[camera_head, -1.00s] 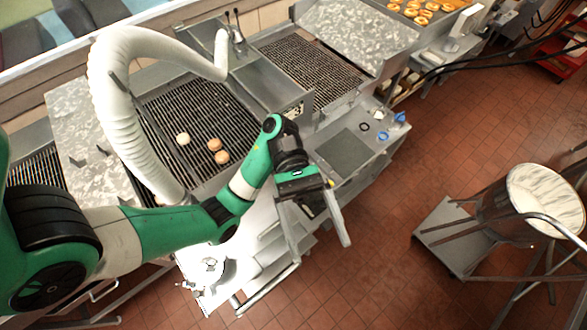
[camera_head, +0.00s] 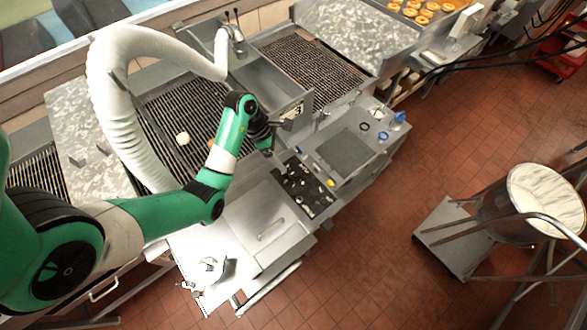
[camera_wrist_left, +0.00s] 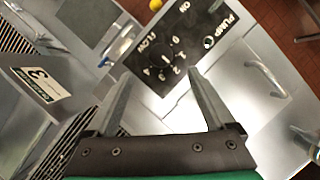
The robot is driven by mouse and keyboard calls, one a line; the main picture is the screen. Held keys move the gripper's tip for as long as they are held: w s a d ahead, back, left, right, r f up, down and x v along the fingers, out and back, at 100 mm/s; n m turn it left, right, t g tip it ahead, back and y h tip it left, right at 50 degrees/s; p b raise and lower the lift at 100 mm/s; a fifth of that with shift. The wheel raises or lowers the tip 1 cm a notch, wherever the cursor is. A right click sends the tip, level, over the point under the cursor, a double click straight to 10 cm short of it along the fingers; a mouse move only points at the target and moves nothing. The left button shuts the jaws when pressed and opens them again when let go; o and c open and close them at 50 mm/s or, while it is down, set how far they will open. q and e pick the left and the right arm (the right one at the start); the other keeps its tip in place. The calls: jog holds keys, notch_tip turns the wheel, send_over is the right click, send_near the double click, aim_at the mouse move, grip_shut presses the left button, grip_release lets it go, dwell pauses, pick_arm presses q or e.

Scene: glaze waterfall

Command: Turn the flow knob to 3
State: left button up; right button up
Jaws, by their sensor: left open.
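The black control panel (camera_head: 303,188) lies on the machine's front right of my left gripper (camera_head: 273,142). In the left wrist view, the panel (camera_wrist_left: 200,22) carries the words FLOW and PUMP. The flow knob (camera_wrist_left: 166,58) is dark, with a small light mark and numbers 0 to 4 around it; its exact setting is too small to read. My left gripper (camera_wrist_left: 163,75) is open and empty, with its two fingers apart on either side below the dial. The fingers seem clear of the knob. My right gripper is not in view.
A plate marked 3 (camera_wrist_left: 38,85) is on a metal wall at left. A yellow knob (camera_wrist_left: 155,4) sits by the panel edge. A metal handle (camera_head: 271,230) stands out from the cover. A white hose (camera_head: 115,100) arches over the grill at left. The floor at right has free room.

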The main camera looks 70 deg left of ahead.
aim_at(295, 171)
pick_arm(q)
jog(key=x, duration=0.9)
jog(key=shift+f, duration=0.15)
jog(key=c, duration=1.4)
